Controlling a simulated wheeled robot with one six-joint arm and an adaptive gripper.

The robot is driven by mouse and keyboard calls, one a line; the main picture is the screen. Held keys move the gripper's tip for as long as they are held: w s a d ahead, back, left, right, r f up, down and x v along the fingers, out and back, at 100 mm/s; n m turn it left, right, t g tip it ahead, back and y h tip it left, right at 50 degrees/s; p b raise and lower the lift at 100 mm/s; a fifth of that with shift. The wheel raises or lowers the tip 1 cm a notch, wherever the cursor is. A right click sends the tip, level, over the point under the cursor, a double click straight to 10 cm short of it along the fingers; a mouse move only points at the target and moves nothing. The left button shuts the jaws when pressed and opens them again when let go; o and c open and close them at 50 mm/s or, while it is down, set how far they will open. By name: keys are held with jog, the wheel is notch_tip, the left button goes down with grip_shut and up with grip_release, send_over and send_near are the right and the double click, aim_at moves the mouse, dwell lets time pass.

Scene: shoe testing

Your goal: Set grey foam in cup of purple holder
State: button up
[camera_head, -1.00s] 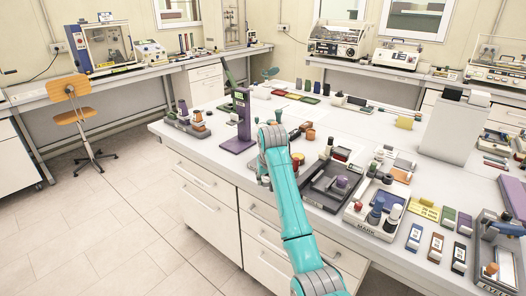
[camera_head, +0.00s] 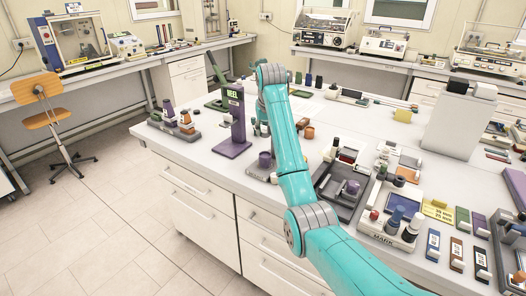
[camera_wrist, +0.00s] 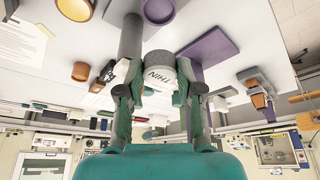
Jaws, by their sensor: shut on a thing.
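In the wrist view my gripper (camera_wrist: 160,92) has its two dark green fingers closed on a short grey cylinder (camera_wrist: 165,70) with a white band reading "THIN", which looks like the grey foam. In the head view my teal arm hides most of the gripper and the piece. A purple upright stand with a flat base, the purple holder (camera_head: 236,125), is on the bench left of my arm. Its purple plate (camera_wrist: 210,48) shows beyond the held piece in the wrist view. A round purple cup (camera_wrist: 158,10) is at the top of that view; I cannot tell which holder it belongs to.
A small purple cylinder (camera_head: 265,159) stands on a grey base close left of my arm. A dark tray (camera_head: 340,190) and a rack with bottles (camera_head: 393,222) are on the right. An orange-brown cylinder (camera_head: 309,132) stands behind. Some bare bench lies left of the arm.

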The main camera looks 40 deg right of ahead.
aim_at(265, 156)
notch_tip(265, 156, down, 8)
jog(key=shift+f, duration=0.2)
jog(key=shift+s+f, duration=0.1)
jog(key=shift+f, duration=0.2)
jog(key=shift+s+a+f, duration=0.1)
jog(key=shift+f, duration=0.45)
jog(key=shift+c, duration=0.4)
jog(key=o, duration=0.6)
jog(key=shift+o, duration=1)
jog(key=shift+f, duration=0.15)
